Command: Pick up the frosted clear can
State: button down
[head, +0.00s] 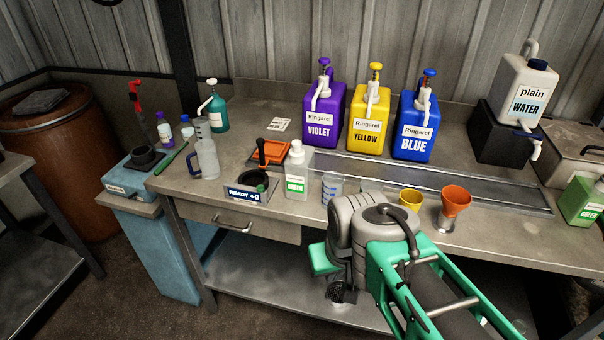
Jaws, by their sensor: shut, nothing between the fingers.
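A translucent, frosted-looking cup with blue markings (331,187) stands upright at the bench's front edge, right of the white bottle with a green label; I take it to be the frosted clear can. My gripper (341,294) hangs below and in front of the bench top, under my grey wrist joints. It is small and dark, partly hidden by my own arm, shut and empty. It is apart from the can, which is in the open above it in the picture.
The bottle (297,172) stands left of the can; a yellow cup (410,198) and an orange funnel (455,203) stand to its right. A translucent jug (206,158) is farther left. Violet (322,112), yellow (369,118) and blue (416,128) dispensers line the back.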

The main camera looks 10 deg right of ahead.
aim_at(299, 172)
jog(key=u, duration=0.3)
jog(key=k, duration=1)
jog(key=u, duration=1.45)
jog(key=i, duration=0.85)
jog(key=z, duration=0.65)
jog(key=i, duration=0.5)
jog(key=z, duration=0.4)
